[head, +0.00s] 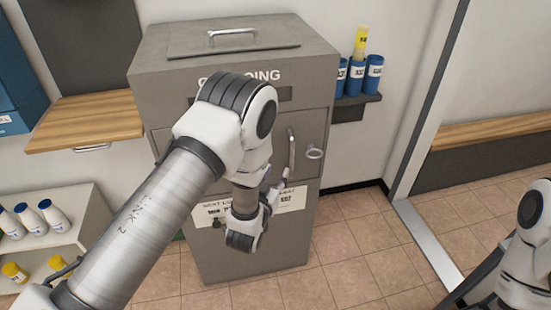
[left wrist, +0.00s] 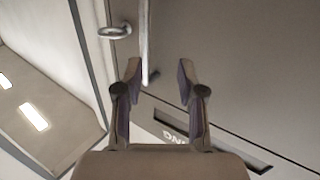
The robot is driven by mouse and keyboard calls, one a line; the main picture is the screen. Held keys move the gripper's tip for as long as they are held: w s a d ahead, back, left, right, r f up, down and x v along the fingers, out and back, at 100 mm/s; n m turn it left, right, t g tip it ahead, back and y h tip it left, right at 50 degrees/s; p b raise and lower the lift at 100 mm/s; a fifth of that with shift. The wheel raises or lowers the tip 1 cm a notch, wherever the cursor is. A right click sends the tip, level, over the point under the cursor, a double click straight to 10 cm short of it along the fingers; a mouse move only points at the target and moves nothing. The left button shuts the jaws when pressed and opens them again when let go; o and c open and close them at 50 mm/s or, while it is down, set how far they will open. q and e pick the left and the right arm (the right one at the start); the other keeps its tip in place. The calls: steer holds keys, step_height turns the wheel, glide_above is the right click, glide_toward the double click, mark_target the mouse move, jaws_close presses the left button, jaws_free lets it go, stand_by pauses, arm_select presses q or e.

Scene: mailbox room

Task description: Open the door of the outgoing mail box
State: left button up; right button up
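The grey outgoing mail box (head: 222,262) stands against the wall in the middle of the head view. Its door (head: 310,130) looks flush with the front, and my left arm covers much of it. The door has a vertical metal handle (head: 291,150) with a round metal ring (head: 314,153) to its right. My left gripper (head: 280,183) is in front of the door at the lower end of the handle. In the left wrist view my left gripper (left wrist: 160,70) is open. The handle (left wrist: 147,38) runs down between its fingertips, nearer the left finger; contact cannot be told. My right gripper is out of view.
A lid with a handle (head: 232,36) tops the box. A shelf with blue bottles (head: 358,77) is to its right, a wooden ledge (head: 85,122) to its left. A low shelf with white bottles (head: 55,213) stands at lower left. Tiled floor (head: 350,260) is clear in front.

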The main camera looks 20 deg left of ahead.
mark_target(291, 155)
arm_select(q)
steer(key=shift+t+h, duration=0.3)
steer(key=w, duration=0.2)
steer(key=w+d+r, duration=0.1)
steer(key=w, duration=0.4)
steer(key=shift+w+d+r, duration=0.15)
steer(key=shift+w+d, duration=0.15)
steer(key=shift+d, duration=0.05)
steer(key=shift+w+d+r+m, duration=0.1)
steer(key=shift+w+m, duration=0.2)
steer(key=shift+w, duration=0.05)
jaws_close()
